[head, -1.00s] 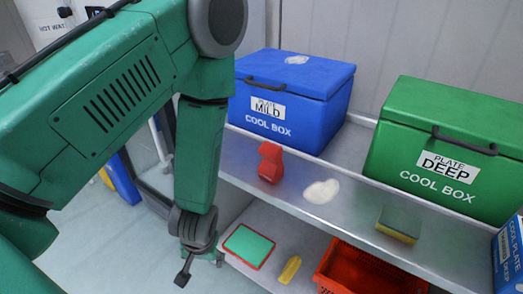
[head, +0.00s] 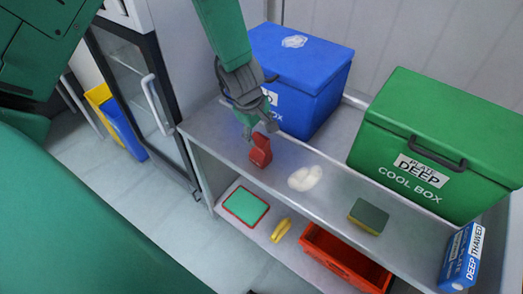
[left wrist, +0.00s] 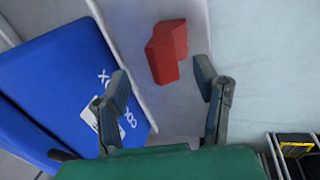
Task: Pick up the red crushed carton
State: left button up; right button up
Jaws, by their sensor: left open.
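The red crushed carton (head: 261,150) stands on the metal shelf top near its front edge, in front of the blue cool box. It also shows in the left wrist view (left wrist: 167,52), beyond and between the spread fingers. My left gripper (head: 258,124) is open and empty, just above and behind the carton in the head view. In the left wrist view my left gripper (left wrist: 161,82) has its fingers apart, with the carton ahead of the fingertips. I cannot see contact with the carton. My right gripper is not in view.
A blue cool box (head: 310,70) stands close beside the left gripper. A green cool box (head: 430,150) is to the right. A white crumpled item (head: 304,178) and a sponge (head: 368,217) lie on the shelf. An orange tote (head: 345,258) sits on the lower shelf.

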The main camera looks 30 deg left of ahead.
aim_at(262, 140)
pick_arm(q)
jog(key=shift+x, duration=0.95)
jog(key=x, duration=0.5)
jog(key=shift+a+f, duration=0.1)
jog(key=shift+a, duration=0.2)
jog(key=shift+s+d, duration=0.1)
jog(key=shift+d, duration=0.05)
jog(key=shift+d, duration=0.1)
jog(key=c, duration=0.3)
jog(key=shift+d, duration=0.1)
jog(key=c, duration=0.8)
